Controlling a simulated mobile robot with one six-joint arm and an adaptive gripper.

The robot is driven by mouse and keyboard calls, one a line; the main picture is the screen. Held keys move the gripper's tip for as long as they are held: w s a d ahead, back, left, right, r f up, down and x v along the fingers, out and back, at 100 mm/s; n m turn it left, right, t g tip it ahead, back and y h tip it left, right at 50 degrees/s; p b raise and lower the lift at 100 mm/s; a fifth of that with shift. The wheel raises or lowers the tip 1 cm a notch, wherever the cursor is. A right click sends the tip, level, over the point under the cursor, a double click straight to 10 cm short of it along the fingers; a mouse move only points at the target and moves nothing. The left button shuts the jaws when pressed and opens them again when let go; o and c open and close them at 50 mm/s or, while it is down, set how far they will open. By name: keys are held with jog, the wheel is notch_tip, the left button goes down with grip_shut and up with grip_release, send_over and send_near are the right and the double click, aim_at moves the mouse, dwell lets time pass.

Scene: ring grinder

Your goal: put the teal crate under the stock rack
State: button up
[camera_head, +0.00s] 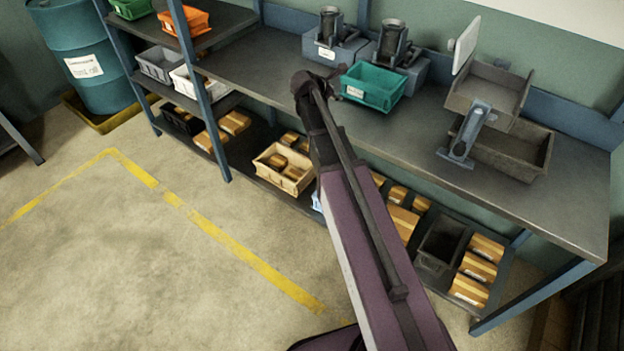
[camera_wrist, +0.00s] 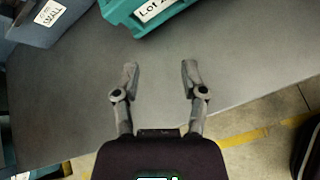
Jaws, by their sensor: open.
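The teal crate (camera_head: 372,86) stands upright on the grey workbench, with a white label on its front. In the wrist view its labelled front (camera_wrist: 120,12) shows at the top edge, cut off by the frame. My gripper (camera_wrist: 160,70) is open and empty above the bench, its fingertips pointing toward the crate and apart from it. In the head view my arm's end hangs just left of the crate, and the fingers are hard to make out. A blue-posted rack (camera_head: 192,75), which looks like the stock rack, stands at the left with bins on its shelves.
Two grey fixtures (camera_head: 335,42) stand behind the crate. A grey tilted tray (camera_head: 490,92) stands over a dark bin at the bench's right. Boxes and bins fill the low shelf. A blue drum (camera_head: 85,60) stands far left. The floor (camera_head: 120,250) in front is clear.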

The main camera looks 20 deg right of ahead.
jog(key=s+a+f+m+g+y, duration=0.2)
jog(key=s+a+m, duration=0.3)
jog(key=s, duration=0.4)
jog(key=s+a+f+m+g+y, duration=0.2)
jog(key=s+a+f+m+y, duration=0.1)
jog(key=s+m, duration=0.5)
jog(key=s+a+f+m+g+y, duration=0.2)
jog(key=s+a+m, duration=0.4)
jog(key=s, duration=0.5)
jog(key=shift+a+f+y, duration=0.45)
jog(key=shift+a+y, duration=0.45)
jog(key=shift+y, duration=0.2)
notch_tip(320, 180, up, 5)
jog(key=p, duration=0.5)
